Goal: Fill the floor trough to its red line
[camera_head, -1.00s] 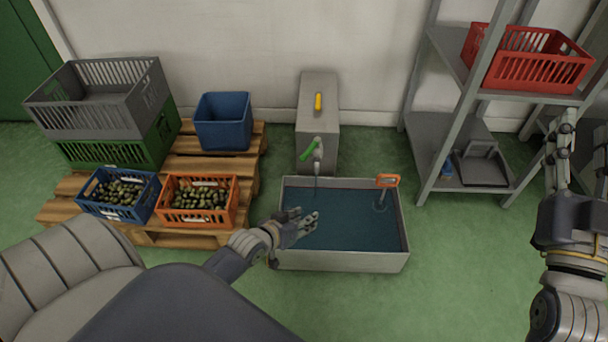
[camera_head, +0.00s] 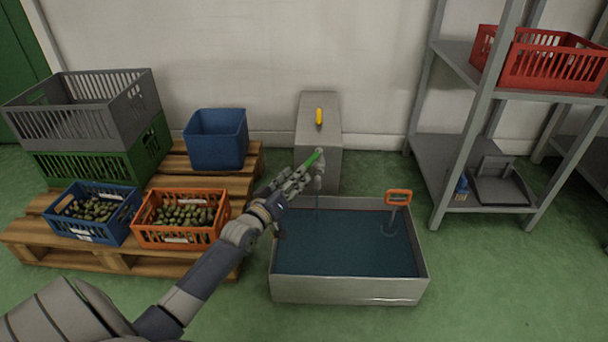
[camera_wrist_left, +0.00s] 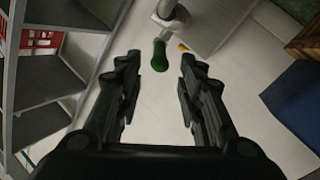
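The grey metal floor trough (camera_head: 345,290) holds dark blue water (camera_head: 345,250). A faint reddish line seems to run along its back inner wall, just above the water. The tap (camera_head: 319,178) with a green lever (camera_head: 312,160) is on a grey block behind the trough. A thin stream seems to fall from it. My left gripper (camera_head: 298,178) is at the lever. In the left wrist view, the open gripper (camera_wrist_left: 158,75) has the green lever (camera_wrist_left: 160,56) between and just beyond its fingertips, with no clear contact. My right gripper is out of view.
An orange-handled tool (camera_head: 398,198) stands in the trough's right side. The grey block (camera_head: 325,140) has a yellow handle (camera_head: 319,116). A pallet (camera_head: 110,262) with crates is at left, a metal shelf (camera_head: 470,210) at right. The green floor in front is clear.

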